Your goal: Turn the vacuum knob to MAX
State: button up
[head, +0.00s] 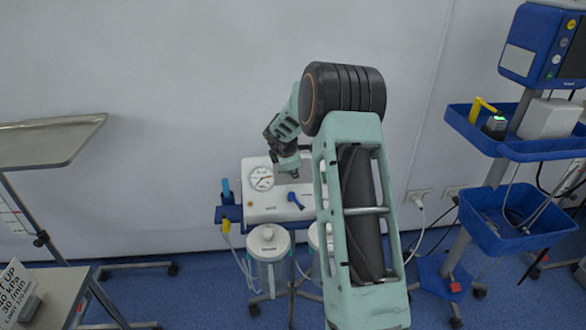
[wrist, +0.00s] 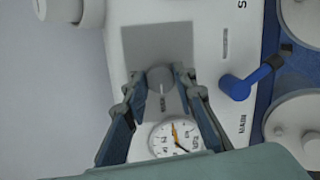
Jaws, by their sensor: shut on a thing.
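The vacuum unit (head: 262,207) is a white box with a round gauge (head: 261,178) and a blue lever (head: 295,200) on its front. In the wrist view, a grey round knob (wrist: 160,79) sits on a grey square panel (wrist: 135,45), above the gauge (wrist: 174,137). My gripper (wrist: 158,77) is shut on the knob, one finger on each side. The knob's pointer and setting cannot be made out. The blue lever (wrist: 238,86) is to the right of the fingers.
Two lidded canisters (head: 268,245) hang below the unit, the right one partly behind my arm. A metal tray stand (head: 60,140) is at left. A blue equipment cart (head: 490,215) with cables is at right. The wall is close behind the unit.

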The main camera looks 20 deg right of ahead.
jog(key=o, duration=1.1)
jog(key=shift+o, duration=0.2)
jog(key=v, duration=1.2)
jog(key=shift+r, duration=0.1)
